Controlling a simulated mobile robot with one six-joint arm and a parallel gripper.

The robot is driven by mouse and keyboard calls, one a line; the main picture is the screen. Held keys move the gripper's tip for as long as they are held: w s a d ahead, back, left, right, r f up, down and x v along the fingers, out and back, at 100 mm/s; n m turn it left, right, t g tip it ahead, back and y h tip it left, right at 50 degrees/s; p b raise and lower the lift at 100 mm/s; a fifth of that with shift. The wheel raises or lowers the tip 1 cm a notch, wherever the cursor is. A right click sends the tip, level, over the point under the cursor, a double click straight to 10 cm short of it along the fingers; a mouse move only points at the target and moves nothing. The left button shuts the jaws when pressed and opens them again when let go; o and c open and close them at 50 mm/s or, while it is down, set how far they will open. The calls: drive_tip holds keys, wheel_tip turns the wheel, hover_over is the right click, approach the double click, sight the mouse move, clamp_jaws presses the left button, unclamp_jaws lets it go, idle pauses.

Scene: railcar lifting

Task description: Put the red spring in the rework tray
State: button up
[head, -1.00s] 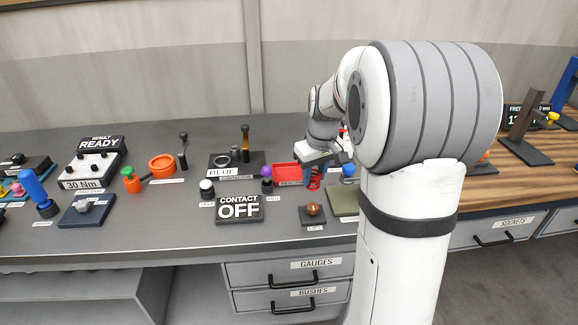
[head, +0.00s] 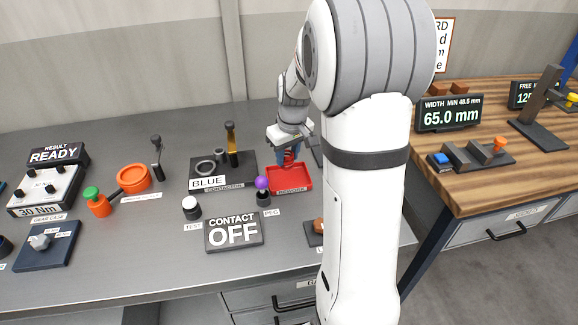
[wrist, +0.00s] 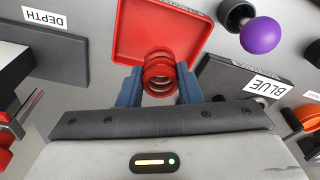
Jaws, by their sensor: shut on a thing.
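The red spring (wrist: 158,74) is held between the two blue fingers of my gripper (wrist: 158,88), coils facing the wrist camera. The rework tray (head: 289,181) is a shallow red tray on the grey bench; it also shows in the wrist view (wrist: 160,30). In the head view my gripper (head: 289,155) is at the tray's back edge, with the spring small and partly hidden between the fingers. In the wrist view the spring overlaps the tray's near edge. Its exact height above the tray cannot be told.
A purple-knobbed peg (head: 262,190) stands close by the tray's front left. The contactor block (head: 222,168) with an upright lever is to the left. A CONTACT OFF display (head: 234,231) and a white-topped button (head: 191,207) stand in front.

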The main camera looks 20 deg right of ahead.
sight(288, 167)
drive_tip(key=shift+f, duration=2.25)
drive_tip(key=shift+f, duration=0.2)
drive_tip(key=o, duration=1)
drive_tip(key=shift+r, duration=0.1)
wheel_tip(288, 167, up, 12)
drive_tip(key=s+f, duration=0.1)
drive_tip(key=s, duration=0.1)
drive_tip(key=s+a, duration=0.3)
drive_tip(key=s, duration=0.4)
drive_tip(key=s+a+m, duration=0.1)
drive_tip(key=s+a, duration=0.2)
drive_tip(key=s, duration=0.4)
drive_tip(key=s+a+r+m+t, duration=0.1)
drive_tip(key=s+a, duration=0.3)
drive_tip(key=s, duration=0.3)
drive_tip(key=shift+a, duration=0.1)
